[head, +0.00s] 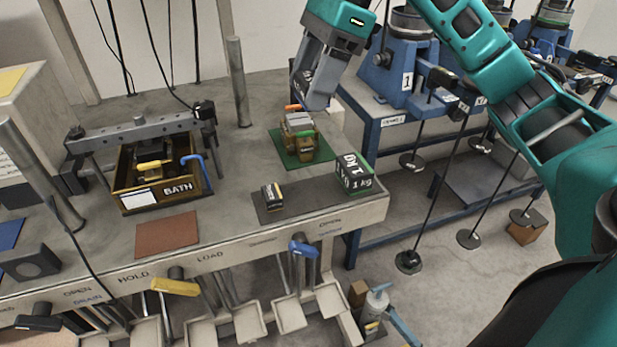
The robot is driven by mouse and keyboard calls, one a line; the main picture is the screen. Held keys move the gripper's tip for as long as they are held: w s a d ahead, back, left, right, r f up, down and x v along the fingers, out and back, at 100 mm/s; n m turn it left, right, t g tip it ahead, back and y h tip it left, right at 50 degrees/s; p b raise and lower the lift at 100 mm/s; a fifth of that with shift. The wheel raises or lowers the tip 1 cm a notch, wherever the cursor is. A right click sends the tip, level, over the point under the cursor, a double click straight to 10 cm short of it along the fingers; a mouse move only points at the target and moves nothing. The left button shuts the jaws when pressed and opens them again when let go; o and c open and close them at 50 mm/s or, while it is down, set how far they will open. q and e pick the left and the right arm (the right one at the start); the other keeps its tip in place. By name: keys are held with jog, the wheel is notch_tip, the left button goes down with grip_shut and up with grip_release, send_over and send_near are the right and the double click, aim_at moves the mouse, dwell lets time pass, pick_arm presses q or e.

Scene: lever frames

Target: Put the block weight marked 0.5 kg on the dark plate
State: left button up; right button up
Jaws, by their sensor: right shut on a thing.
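A dark plate (297,207) lies flat near the right front of the bench. A small dark block with pale yellowish bands (272,197) stands on it; its marking is too small to read. My right gripper (313,98) is above the bench, behind the plate and over the back of the green mat. It is shut on a dark block with pale marks (302,78), mostly hidden by the gripper, its marking unreadable. My left gripper is out of view.
A brass-and-grey device (300,124) stands on the green mat (285,152), close below my right gripper. A box marked BATH (180,188) and a brown mat (167,233) are to the left. Blue stands (400,75) with hanging rods are beyond the right edge.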

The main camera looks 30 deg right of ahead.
jog(key=b, duration=0.1)
send_over(304, 195)
jog(key=d, duration=0.1)
jog(key=f, duration=1.3)
jog(key=shift+s+d+f, duration=0.15)
jog(key=shift+s+f, duration=0.05)
jog(key=shift+f, duration=2.3)
jog(key=shift+f+b, duration=0.2)
jog(key=shift+b, duration=0.1)
jog(key=o, duration=1.5)
jog(key=shift+c, duration=0.2)
jog(key=shift+r, duration=0.1)
